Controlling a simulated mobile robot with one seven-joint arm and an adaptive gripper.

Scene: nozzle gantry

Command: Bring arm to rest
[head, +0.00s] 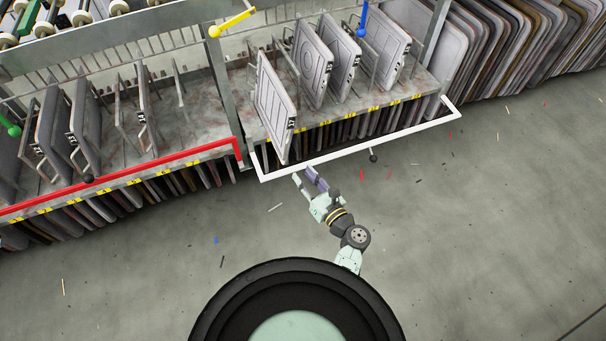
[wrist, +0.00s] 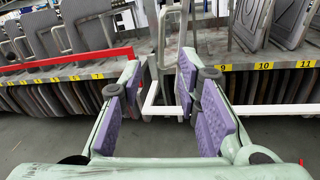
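My gripper (head: 311,181) is open and empty, with its fingers pointing at the rack, near the front bar of the white-framed section. In the wrist view my gripper (wrist: 163,100) shows purple finger pads well apart, with nothing between them. Beyond the fingers stand a white rail (wrist: 162,111) and upright posts. My arm reaches forward and slightly right from my base in the head view. I cannot tell from the head view whether the fingertips touch the white bar (head: 330,163).
A rack holds grey plates (head: 275,105) in numbered slots. A red bar (head: 120,180) fronts its left section. A yellow handle (head: 232,24), a blue handle (head: 362,20) and a green knob (head: 13,130) stick out. The floor (head: 480,220) at right is open, with small scattered debris.

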